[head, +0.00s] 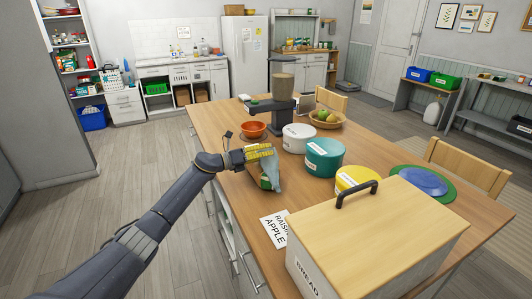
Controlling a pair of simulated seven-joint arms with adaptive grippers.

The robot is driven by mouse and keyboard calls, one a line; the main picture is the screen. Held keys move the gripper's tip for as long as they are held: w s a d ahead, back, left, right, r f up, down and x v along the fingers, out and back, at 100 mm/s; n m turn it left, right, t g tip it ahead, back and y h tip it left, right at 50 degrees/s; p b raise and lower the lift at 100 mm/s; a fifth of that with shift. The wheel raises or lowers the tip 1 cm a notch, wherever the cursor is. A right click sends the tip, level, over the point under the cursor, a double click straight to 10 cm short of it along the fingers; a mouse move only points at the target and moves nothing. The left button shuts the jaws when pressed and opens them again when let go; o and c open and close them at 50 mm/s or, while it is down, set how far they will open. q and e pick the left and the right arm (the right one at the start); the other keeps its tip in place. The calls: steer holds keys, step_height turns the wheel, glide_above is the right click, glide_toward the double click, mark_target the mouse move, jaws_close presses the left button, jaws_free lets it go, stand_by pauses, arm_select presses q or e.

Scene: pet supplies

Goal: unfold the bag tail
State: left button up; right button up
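My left arm reaches in from the left, and its gripper with yellow fingers (261,153) is over the table's near left edge. A small bag (271,177), grey-blue with green and yellow parts, is directly below and against the fingers. The fingers cover the bag's upper part, so its tail cannot be made out. I cannot tell whether the fingers are closed on the bag or only touching it. My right gripper is not in view.
An orange bowl (253,129) is just behind the gripper. White (298,139), teal (324,159) and yellow (357,180) canisters stand to the right. A large bread box (372,234) fills the front right. A label card (274,229) lies before the bag. A scale-like stand (282,98) is behind.

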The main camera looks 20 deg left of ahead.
arm_select(q)
jaws_close()
stand_by(0.3)
